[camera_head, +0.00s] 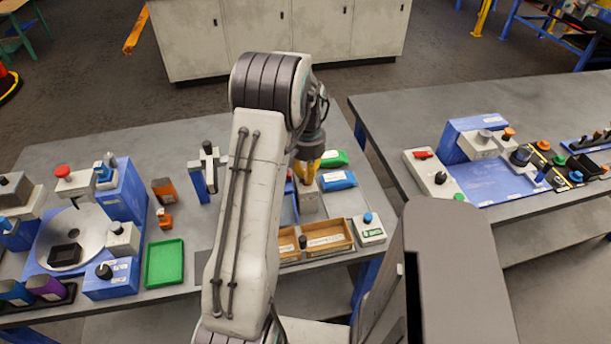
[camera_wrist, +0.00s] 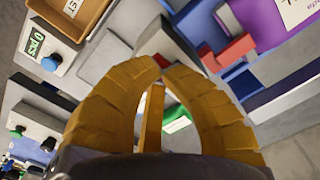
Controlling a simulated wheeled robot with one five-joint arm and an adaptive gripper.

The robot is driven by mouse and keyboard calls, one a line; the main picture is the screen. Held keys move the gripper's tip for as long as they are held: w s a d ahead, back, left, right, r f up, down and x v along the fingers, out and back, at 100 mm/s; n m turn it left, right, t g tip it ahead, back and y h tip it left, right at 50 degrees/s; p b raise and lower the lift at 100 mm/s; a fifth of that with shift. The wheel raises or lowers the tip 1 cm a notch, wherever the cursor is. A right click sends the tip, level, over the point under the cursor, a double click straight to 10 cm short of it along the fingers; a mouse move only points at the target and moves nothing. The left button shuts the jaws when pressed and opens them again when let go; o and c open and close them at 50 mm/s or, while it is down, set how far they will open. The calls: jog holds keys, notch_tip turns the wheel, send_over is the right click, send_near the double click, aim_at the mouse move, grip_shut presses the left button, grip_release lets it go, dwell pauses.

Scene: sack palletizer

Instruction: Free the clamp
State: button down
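My gripper (camera_head: 306,178) has yellow fingers and points down at a grey block (camera_head: 309,202) on the left table. In the wrist view the fingertips (camera_wrist: 170,67) are close together in front of the grey block (camera_wrist: 165,42). A small red part (camera_wrist: 161,61) shows at the tips; I cannot tell whether they hold it. I cannot make out for certain which thing is the clamp. A red angled part (camera_wrist: 229,54) beside blue parts lies right of the fingers in the wrist view. My arm hides part of this area in the head view.
Tan labelled trays (camera_head: 347,247) and a counter box (camera_head: 370,228) stand in front of the block. A green packet (camera_head: 334,159) and a blue packet (camera_head: 338,181) lie behind it. An upright device with a black knob (camera_head: 207,148) and a green tray (camera_head: 165,281) are to the left.

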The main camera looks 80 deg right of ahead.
jog(key=shift+f+b, duration=0.55)
jog(key=shift+f, duration=0.15)
jog(key=shift+r, duration=0.1)
dwell(0.4)
jog(key=shift+r+p, duration=2.65)
jog(key=shift+r, duration=0.85)
